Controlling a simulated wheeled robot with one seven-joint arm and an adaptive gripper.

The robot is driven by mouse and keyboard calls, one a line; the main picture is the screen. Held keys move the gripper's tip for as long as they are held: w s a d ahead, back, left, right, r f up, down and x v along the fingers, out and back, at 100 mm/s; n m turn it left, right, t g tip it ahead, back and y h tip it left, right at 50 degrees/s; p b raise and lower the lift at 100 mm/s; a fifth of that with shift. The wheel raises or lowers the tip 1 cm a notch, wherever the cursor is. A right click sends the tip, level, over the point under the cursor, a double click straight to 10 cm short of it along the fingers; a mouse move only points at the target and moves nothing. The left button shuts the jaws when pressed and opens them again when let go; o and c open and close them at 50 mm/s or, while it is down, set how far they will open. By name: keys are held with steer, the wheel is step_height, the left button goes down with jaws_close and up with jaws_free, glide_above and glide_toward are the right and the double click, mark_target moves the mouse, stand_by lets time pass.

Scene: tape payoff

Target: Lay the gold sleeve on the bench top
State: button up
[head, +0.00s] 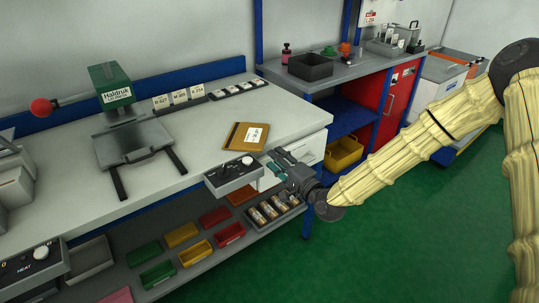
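The gold sleeve (237,137) is a flat gold-brown piece with a darker strip along its left side and a white label. It appears to lie flat on the pale bench top (205,150), near the front edge towards the right end. My gripper (270,164) is just below and right of the sleeve in the picture, at the bench's front edge, beside a grey control box with a knob (233,174). A small gap shows between gripper and sleeve. The fingers are small and dark, so their opening is unclear. I see nothing clearly held between them.
A green-topped press (112,88) with a red-knobbed lever stands at the bench's left. Label cards (180,97) line the back. Coloured bins (196,252) and a tray of rolls (272,212) sit on the lower shelf. A blue-framed side bench (345,75) stands behind; green floor is open at right.

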steer(key=v, duration=0.6)
steer(key=shift+s, duration=0.2)
steer(key=s+d+f+n+g+h, duration=0.2)
steer(key=s+f+g+h, duration=0.15)
steer(key=s+f, duration=0.75)
steer(key=s+d+f+n+g+h, duration=0.1)
steer(key=s+f+n+g+h, duration=0.2)
steer(key=s+f, duration=0.8)
steer(key=s+d+f+n+g+h, duration=0.3)
steer(key=s+d+f+g, duration=0.3)
steer(key=s+d+f, duration=0.3)
steer(key=s+f+n, duration=0.1)
steer(key=s+f, duration=0.3)
steer(key=s, duration=0.1)
steer(key=shift+g, duration=0.35)
steer(key=shift+n+g+h, duration=0.55)
steer(key=shift+n+g, duration=0.15)
steer(key=shift+g, duration=0.1)
steer(key=s+d, duration=0.1)
steer(key=s, duration=0.1)
steer(key=s+d, duration=0.2)
steer(key=s, duration=0.1)
steer(key=shift+s+d+f, duration=0.3)
steer(key=shift+s+f, duration=0.05)
steer(key=c, duration=0.4)
steer(key=shift+s+d, duration=0.1)
jaws_close()
